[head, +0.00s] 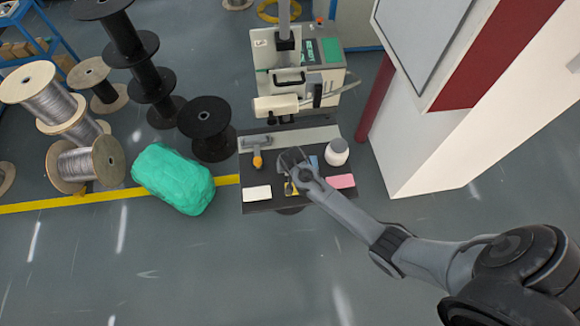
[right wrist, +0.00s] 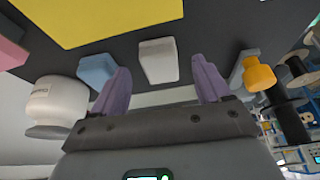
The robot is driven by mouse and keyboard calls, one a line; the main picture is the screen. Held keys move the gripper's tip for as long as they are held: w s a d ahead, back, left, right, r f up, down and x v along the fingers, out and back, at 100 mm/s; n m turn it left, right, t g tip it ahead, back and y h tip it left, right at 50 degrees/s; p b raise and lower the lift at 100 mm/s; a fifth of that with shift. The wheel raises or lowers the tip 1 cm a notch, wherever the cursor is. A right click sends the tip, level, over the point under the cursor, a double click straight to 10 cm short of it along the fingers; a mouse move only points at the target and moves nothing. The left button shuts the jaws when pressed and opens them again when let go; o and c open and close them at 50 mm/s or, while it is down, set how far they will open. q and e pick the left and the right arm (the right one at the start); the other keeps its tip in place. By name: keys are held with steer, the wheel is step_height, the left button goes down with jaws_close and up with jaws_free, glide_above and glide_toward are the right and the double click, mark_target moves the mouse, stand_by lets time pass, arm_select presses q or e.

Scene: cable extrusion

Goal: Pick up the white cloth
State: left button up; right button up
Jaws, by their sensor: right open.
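A flat white cloth (head: 257,193) lies on the front left corner of the dark work table (head: 262,207) in the head view. My right gripper (head: 291,157) is over the middle of the table, to the right of and behind the cloth. Its two fingers (right wrist: 162,88) are spread apart in the right wrist view, with nothing held between them. A small white block (right wrist: 158,60) shows beyond the gap between the fingers. I cannot make out the white cloth in the right wrist view. My left gripper is not in view.
A yellow piece (right wrist: 95,18) and a pink piece (head: 341,181) lie on the table. A blue piece (right wrist: 97,70), a white round container (head: 337,152) and an orange-tipped tool (head: 257,160) stand nearby. A green bundle (head: 173,180) and cable spools are left of the table.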

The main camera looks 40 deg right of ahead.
steer(key=shift+x, duration=1.25)
steer(key=shift+c, duration=1.2)
steer(key=c, duration=0.9)
